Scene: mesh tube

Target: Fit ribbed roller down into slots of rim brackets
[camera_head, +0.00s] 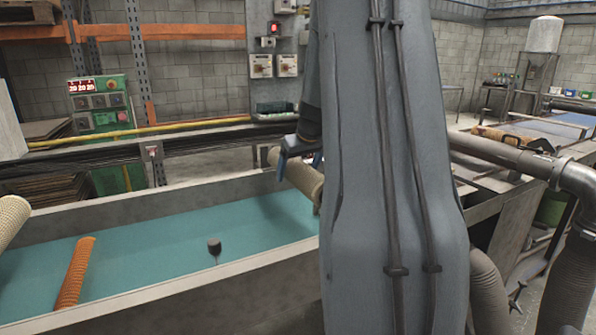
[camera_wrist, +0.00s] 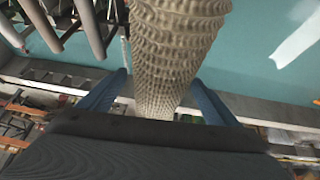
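A beige ribbed roller (camera_head: 299,180) is over the far side of the teal-floored trough; my arm hides its right part. My gripper (camera_head: 284,168) is at its left part, with a blue finger beside it. In the wrist view the ribbed roller (camera_wrist: 172,50) runs up between the two blue fingers of my gripper (camera_wrist: 160,80). The roller's lower end in that view is hidden behind the gripper body. I cannot make out slotted rim brackets clearly.
The trough's near rim (camera_head: 170,292) and far rim (camera_head: 150,203) bound the teal floor (camera_head: 170,245). An orange ribbed roller (camera_head: 75,272) lies inside, and a dark knob on a thin stem (camera_head: 214,245) stands near the front. Another beige roller (camera_head: 10,218) is at the left edge.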

